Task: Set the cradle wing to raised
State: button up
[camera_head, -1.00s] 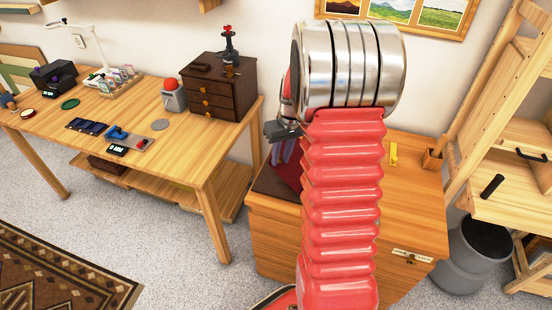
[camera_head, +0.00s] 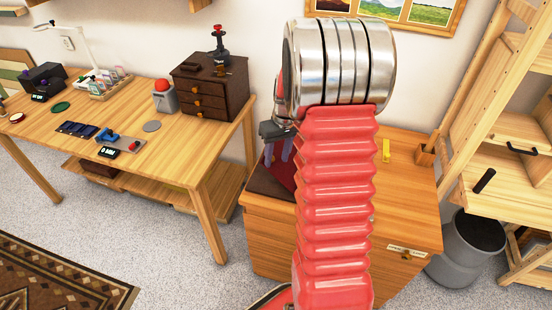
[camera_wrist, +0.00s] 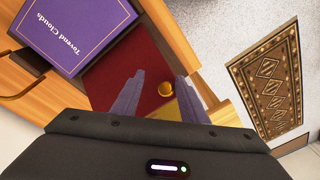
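My gripper (camera_wrist: 159,98) is open, with its two grey-purple fingers spread over a dark red panel (camera_wrist: 112,70). In the head view the red and dark surface (camera_head: 268,184) lies on the left of a wooden cabinet top, under my gripper (camera_head: 279,155), mostly hidden by my arm.
The wooden cabinet (camera_head: 270,235) has a yellow piece (camera_head: 386,150) on its top. A workbench (camera_head: 190,150) with a dark drawer box (camera_head: 215,85) stands at left. A wooden rack (camera_head: 500,190) and grey bin (camera_head: 468,250) stand at right.

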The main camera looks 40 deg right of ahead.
notch_tip(320, 180, up, 13)
jog(key=s+d, duration=0.1)
jog(key=shift+s, duration=0.25)
dwell(0.7)
jog(key=s+a+r+t, duration=0.1)
jog(key=s+a+r, duration=0.1)
jog(key=s+a, duration=0.3)
jog(key=s+a+r+n+t, duration=0.1)
jog(key=s+a, duration=0.5)
jog(key=a, duration=0.7)
jog(key=s+a+r+n+t, duration=0.1)
jog(key=s+a+r+t, duration=0.1)
jog(key=s+a, duration=0.4)
jog(key=a+r, duration=0.1)
jog(key=a, duration=0.3)
jog(key=shift+h, duration=0.4)
jog(key=shift+s, duration=0.1)
